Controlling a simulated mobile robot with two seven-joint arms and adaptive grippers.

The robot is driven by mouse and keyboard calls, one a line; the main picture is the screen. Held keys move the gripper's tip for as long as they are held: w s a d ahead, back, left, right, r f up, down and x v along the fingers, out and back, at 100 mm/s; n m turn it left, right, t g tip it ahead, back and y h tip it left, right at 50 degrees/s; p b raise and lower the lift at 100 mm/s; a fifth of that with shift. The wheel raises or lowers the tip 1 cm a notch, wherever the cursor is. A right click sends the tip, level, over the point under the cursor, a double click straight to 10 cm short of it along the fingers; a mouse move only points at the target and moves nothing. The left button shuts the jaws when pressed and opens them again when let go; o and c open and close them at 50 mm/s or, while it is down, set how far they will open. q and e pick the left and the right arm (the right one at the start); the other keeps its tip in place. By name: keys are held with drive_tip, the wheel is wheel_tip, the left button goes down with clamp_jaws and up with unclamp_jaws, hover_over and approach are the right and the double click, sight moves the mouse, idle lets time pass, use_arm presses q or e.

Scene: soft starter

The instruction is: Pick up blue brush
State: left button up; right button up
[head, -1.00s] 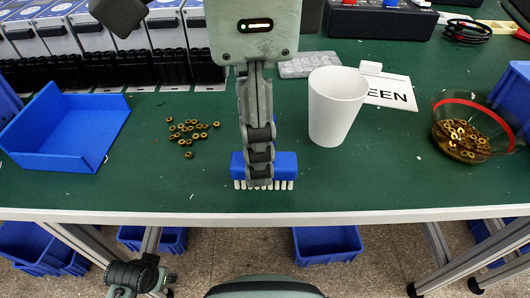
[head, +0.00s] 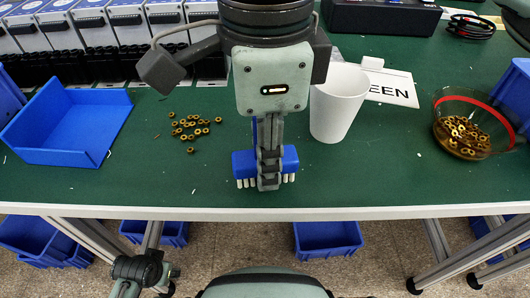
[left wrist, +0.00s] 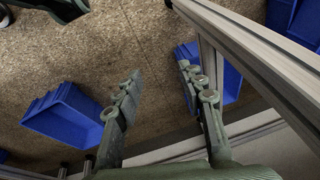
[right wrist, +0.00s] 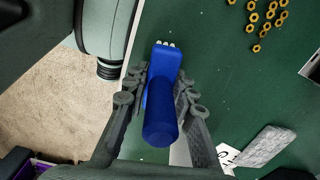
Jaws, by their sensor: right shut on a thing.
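The blue brush (head: 291,158) is near the front edge of the green table, with its pale bristles pointing down toward the front. My right gripper (head: 269,180) comes down over it in the head view and hides its middle. In the right wrist view, the right gripper (right wrist: 163,92) is shut on the brush, with one finger on each side of the blue handle (right wrist: 160,125). I cannot tell whether the bristles touch the table. My left gripper (left wrist: 160,88) is open and empty, below the table edge over the floor; its fingers stand wide apart.
A white cup (head: 338,105) stands close to the right of the right gripper. Brass nuts (head: 190,127) lie loose to the left, beside a blue tray (head: 65,125). A glass bowl (head: 470,125) of brass parts is at the right. The table front between them is clear.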

drive_tip(key=shift+r, duration=0.1)
clamp_jaws()
wheel_tip(320, 180, up, 4)
drive_tip(key=shift+f, duration=0.1)
use_arm(q)
wheel_tip(320, 180, up, 3)
drive_tip(key=shift+s+a+f+b, duration=0.15)
drive_tip(key=shift+b, duration=0.45)
use_arm(e)
drive_tip(key=s+a+r, duration=0.3)
drive_tip(key=a+r, duration=0.4)
drive_tip(key=a, duration=0.4)
drive_tip(key=shift+s+a, duration=0.15)
use_arm(q)
drive_tip(key=shift+w+r, duration=0.2)
drive_tip(key=shift+w, duration=0.3)
drive_tip(key=shift+s+f, duration=0.1)
drive_tip(key=shift+s, duration=0.1)
drive_tip(key=shift+s+f, duration=0.1)
drive_tip(key=shift+s, duration=0.2)
